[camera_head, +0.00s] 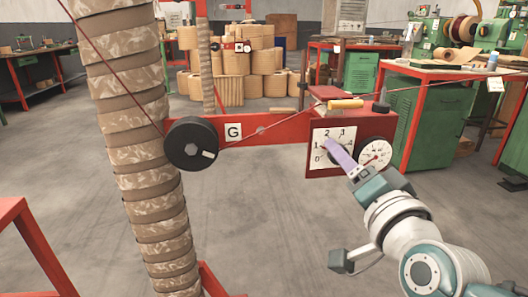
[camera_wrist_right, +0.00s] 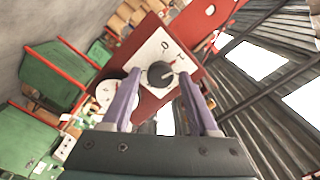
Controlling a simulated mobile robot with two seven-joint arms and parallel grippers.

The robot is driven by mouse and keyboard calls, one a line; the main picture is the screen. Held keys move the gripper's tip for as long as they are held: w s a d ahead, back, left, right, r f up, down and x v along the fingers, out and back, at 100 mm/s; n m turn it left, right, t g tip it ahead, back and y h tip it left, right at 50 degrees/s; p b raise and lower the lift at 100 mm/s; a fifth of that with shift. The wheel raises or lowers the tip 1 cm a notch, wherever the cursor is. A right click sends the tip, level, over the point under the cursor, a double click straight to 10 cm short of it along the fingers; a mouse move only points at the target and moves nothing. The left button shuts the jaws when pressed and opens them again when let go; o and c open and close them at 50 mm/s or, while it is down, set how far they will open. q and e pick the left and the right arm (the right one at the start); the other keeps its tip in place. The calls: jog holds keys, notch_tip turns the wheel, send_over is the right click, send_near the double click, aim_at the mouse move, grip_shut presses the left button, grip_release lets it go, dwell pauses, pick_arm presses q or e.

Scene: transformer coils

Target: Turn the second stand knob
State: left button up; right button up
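A black round knob (camera_wrist_right: 161,74) with a pointer mark sits on a white numbered dial plate (camera_wrist_right: 157,55). In the head view the dial plate (camera_head: 342,133) is on the red box at the right end of the stand's bar. The knob is hidden there behind my purple fingers. My right gripper (camera_head: 331,146) reaches the plate from the lower right. In the wrist view its two fingers stand apart on either side of the knob, with visible gaps; exact depth is unclear. My left gripper is not in view.
A round gauge (camera_head: 375,153) is close beside the dial plate. The red bar (camera_head: 280,132) carries a "G" label (camera_head: 234,132) and a black wheel (camera_head: 191,144). A tall wrapped coil (camera_head: 135,140) stands left. A green cabinet (camera_head: 432,125) stands right. Open floor lies below the bar.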

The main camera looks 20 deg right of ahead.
jog(key=shift+o, duration=0.6)
jog(key=shift+s, duration=0.1)
jog(key=p+v, duration=0.2)
jog(key=v, duration=0.8)
